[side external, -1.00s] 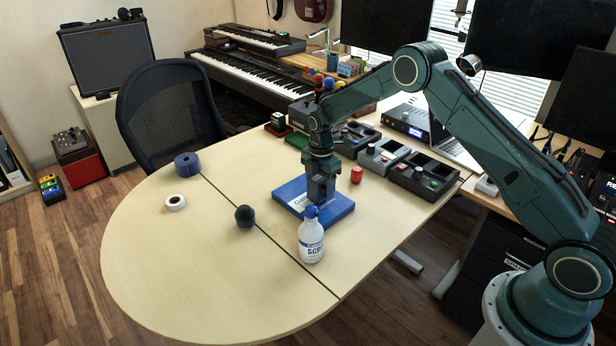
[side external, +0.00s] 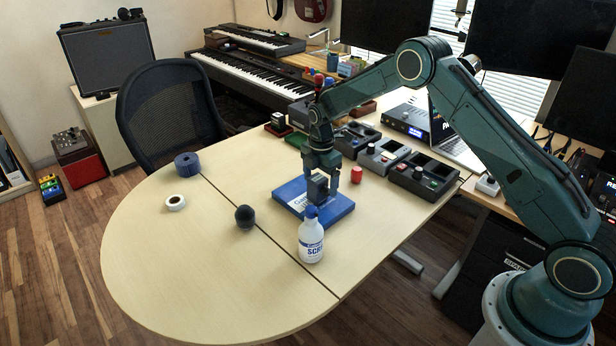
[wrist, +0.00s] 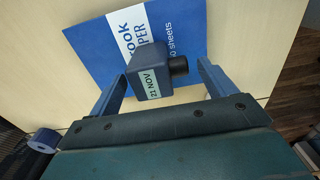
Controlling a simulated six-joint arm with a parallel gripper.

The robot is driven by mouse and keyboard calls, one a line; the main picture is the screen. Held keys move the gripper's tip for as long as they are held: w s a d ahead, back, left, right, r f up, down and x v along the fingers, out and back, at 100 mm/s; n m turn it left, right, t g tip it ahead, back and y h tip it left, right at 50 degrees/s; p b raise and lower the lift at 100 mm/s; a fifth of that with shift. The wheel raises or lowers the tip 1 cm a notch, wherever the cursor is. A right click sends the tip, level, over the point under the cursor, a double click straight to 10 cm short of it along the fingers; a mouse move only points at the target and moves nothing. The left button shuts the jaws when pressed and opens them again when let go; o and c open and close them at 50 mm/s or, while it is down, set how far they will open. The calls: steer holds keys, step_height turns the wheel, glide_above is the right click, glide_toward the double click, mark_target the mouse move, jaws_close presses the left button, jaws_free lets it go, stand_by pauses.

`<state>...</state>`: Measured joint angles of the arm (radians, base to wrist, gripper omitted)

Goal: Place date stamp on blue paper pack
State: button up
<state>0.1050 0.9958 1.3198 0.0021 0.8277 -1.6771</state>
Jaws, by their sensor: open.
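The blue paper pack (side external: 342,208) lies flat on the table, and its white-lettered cover fills the top of the wrist view (wrist: 88,45). The date stamp (side external: 316,187) is a dark grey-blue block resting on the pack. In the wrist view the stamp (wrist: 145,72) shows a pale "21 NOV" label and a black round knob on its right side. My gripper (side external: 321,181) is open just above the pack. Its fingers (wrist: 163,72) stand on either side of the stamp, with gaps visible between them and it. The stamp's underside is hidden.
A white bottle with a blue cap (side external: 311,240) stands close in front of the pack. A dark ball (side external: 244,216), a white tape roll (side external: 175,203) and a blue roll (side external: 187,164) are left. A red cylinder (side external: 356,174) and grey devices (side external: 420,175) are behind right. The table's left end is clear.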

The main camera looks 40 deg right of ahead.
step_height(320, 180, up, 10)
steer(key=shift+f, duration=0.25)
steer(key=shift+r, duration=0.4)
stand_by(0.3)
steer(key=s+a+r+m+t, duration=0.35)
steer(key=s+r+m, duration=0.45)
steer(key=s+r, duration=0.95)
steer(key=s+a+r+m+t, duration=0.1)
steer(key=s+m, duration=0.4)
steer(key=s, duration=0.6)
steer(key=s+a+r+m+t, duration=0.1)
steer(key=s+m, duration=0.4)
steer(key=s, duration=0.5)
steer(key=shift+s+a, duration=0.25)
steer(key=shift+s, duration=0.1)
